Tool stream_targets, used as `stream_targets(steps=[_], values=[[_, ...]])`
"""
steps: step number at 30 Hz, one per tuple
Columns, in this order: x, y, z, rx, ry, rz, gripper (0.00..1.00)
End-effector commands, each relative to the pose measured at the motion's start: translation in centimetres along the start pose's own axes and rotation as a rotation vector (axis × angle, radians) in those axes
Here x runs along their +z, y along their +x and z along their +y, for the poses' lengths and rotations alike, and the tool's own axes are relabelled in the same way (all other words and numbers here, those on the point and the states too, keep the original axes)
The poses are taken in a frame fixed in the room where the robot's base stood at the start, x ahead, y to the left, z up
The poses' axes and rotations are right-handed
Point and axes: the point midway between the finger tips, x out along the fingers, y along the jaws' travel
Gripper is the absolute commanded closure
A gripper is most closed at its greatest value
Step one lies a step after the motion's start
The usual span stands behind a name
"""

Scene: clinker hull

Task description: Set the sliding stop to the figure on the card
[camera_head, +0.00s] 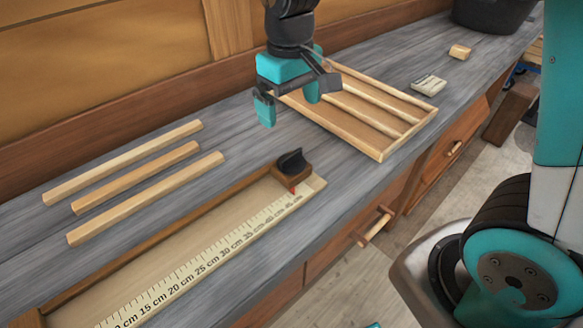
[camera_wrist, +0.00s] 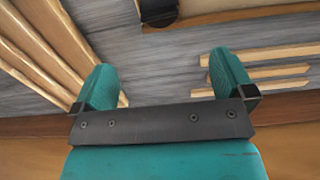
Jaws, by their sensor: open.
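The sliding stop (camera_head: 290,168) is a brown block with a black curved handle and a red mark. It sits at the far end of the measuring board (camera_head: 158,253), near the high end of the cm scale (camera_head: 215,258); the exact reading is too small to tell. A dark part of it shows at the top of the wrist view (camera_wrist: 158,12). A small cream piece with dark marks (camera_head: 429,85), perhaps the card, lies beyond the slatted rack; its figure is unreadable. My gripper (camera_head: 289,103) is open and empty, above the bench between stop and wall, beside the rack.
The slatted wooden rack (camera_head: 378,154) lies right of my gripper. Several loose wood strips (camera_head: 148,198) lie at the left, near the wooden wall (camera_head: 110,65). A small wood block (camera_head: 460,51) and a black tub (camera_head: 492,14) stand at the far end. Drawers line the bench front.

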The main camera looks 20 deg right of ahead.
Motion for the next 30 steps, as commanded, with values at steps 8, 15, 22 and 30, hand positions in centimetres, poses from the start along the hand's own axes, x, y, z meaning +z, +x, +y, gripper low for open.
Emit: stream_targets(steps=[8,15,22,30], values=[[0.2,6.2,0.1,-0.002,0.002,-0.008,0.0],[0.3,11.5,0.1,-0.002,0.003,-0.006,0.0],[0.2,14.7,0.1,-0.002,0.002,-0.002,0.0],[0.2,15.6,0.1,-0.002,0.002,0.001,0.0]])
